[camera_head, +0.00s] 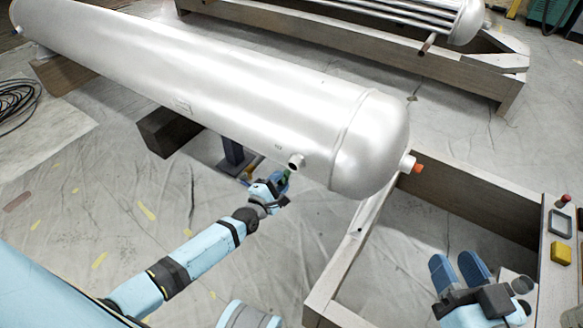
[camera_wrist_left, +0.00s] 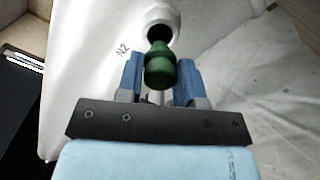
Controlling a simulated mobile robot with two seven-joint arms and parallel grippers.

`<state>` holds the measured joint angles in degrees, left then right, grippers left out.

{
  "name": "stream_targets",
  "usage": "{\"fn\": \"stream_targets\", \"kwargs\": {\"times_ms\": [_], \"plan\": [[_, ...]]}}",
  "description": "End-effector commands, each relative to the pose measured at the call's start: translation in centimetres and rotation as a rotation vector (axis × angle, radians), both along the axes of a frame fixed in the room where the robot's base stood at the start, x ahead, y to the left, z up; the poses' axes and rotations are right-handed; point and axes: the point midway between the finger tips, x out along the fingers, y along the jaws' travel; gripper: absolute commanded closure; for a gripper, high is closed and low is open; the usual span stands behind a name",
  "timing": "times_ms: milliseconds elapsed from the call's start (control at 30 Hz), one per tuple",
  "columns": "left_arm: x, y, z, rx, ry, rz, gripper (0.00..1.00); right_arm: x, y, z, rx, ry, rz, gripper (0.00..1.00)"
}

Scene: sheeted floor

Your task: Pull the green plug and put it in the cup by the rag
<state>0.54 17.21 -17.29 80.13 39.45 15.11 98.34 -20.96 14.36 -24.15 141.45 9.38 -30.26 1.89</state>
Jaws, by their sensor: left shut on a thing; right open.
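The green plug (camera_wrist_left: 160,66) is between the blue fingers of my left gripper (camera_wrist_left: 160,82), which is shut on it. In the head view the plug (camera_head: 287,174) is a small green spot at my left gripper (camera_head: 281,181), just below a short side nozzle (camera_head: 296,160) of the silver tank. In the left wrist view the dark mouth of the nozzle (camera_wrist_left: 160,33) shows just beyond the plug's narrow end; I cannot tell whether the tip is clear of it. My right gripper (camera_head: 458,268) is open and empty at the lower right. I cannot make out a cup or a rag.
The silver tank (camera_head: 250,85) lies across the view on dark blocks. An orange-capped nozzle (camera_head: 417,168) is at its right end. A wooden frame (camera_head: 470,205) stands at the right; a yellow block (camera_head: 561,253) and a red knob (camera_head: 564,200) are at its far right. Sheeted floor is open below the tank.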

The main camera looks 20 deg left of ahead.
Motion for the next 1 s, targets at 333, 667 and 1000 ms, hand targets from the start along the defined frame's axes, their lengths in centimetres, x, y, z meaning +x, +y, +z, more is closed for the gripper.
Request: {"fn": "stream_targets", "kwargs": {"times_ms": [333, 667, 1000], "plan": [[-0.6, 0.1, 0.0, 0.000, 0.001, 0.000, 0.98, 0.0, 0.0, 0.2, 0.000, 0.000, 0.000, 0.57], [-0.8, 0.1, 0.0, 0.000, 0.001, 0.000, 0.98, 0.0, 0.0, 0.3, 0.001, 0.003, 0.000, 0.57], [-2.7, 0.4, 0.1, 0.000, 0.002, 0.000, 0.98, 0.0, 0.0, 1.1, 0.000, 0.000, 0.000, 0.57]]}}
